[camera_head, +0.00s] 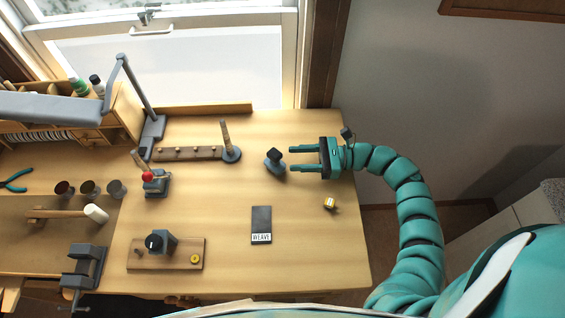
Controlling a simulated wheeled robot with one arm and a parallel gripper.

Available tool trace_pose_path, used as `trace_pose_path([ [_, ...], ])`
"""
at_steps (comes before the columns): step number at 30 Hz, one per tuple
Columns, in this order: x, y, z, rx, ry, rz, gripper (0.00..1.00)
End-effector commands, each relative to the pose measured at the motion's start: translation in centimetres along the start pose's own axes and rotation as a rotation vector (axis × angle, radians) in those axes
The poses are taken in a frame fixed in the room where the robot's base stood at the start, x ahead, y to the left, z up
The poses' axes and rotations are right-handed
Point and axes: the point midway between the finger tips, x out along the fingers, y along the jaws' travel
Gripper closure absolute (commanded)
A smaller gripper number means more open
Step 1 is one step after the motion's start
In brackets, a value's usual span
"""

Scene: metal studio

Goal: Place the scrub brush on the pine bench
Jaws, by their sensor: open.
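A small dark grey object with a block-like top on a rounded base (274,160) appears to stand on the pale wooden bench (215,205). It may be the scrub brush, but I cannot make out bristles. My gripper (292,158) is open just to its right. The two teal fingers point left at it, with a small gap in the picture and nothing between them. I cannot tell the gripper's height above the bench.
A peg rail (187,154), a red-knobbed tool (155,183) and a wooden board with a dark knob (185,256) are further left. The bench's right front is clear.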

Motion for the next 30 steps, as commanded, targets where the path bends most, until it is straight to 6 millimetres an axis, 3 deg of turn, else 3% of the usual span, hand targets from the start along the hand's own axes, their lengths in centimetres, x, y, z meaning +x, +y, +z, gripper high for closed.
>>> trace_pose_path([
  [3,-2.4,-0.1,-0.5,-0.004,0.001,-0.002,0.56],
  [10,-5.0,0.0,-0.1,-0.004,-0.001,0.001,0.56],
  [30,-5.5,0.0,0.1,-0.001,0.0,0.002,0.56],
])
